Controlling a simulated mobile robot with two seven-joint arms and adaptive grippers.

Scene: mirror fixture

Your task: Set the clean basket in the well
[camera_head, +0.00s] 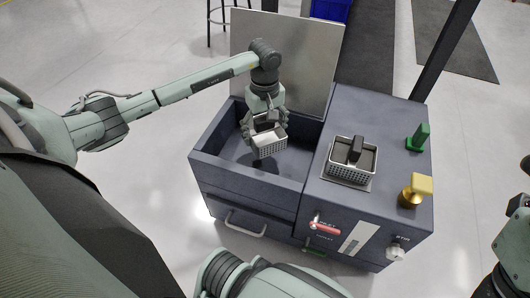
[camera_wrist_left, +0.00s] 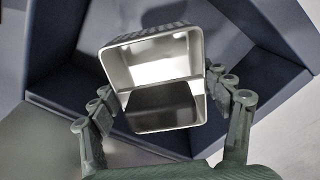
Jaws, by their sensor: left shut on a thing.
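My left gripper (camera_head: 264,118) reaches down over the open dark-blue well (camera_head: 222,160) in the left part of the cabinet. My right gripper is not clearly in view.
A second perforated basket (camera_head: 347,174) with a dark block (camera_head: 356,150) stands on the cabinet's right top. A grey panel (camera_head: 300,62) rises behind the well.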

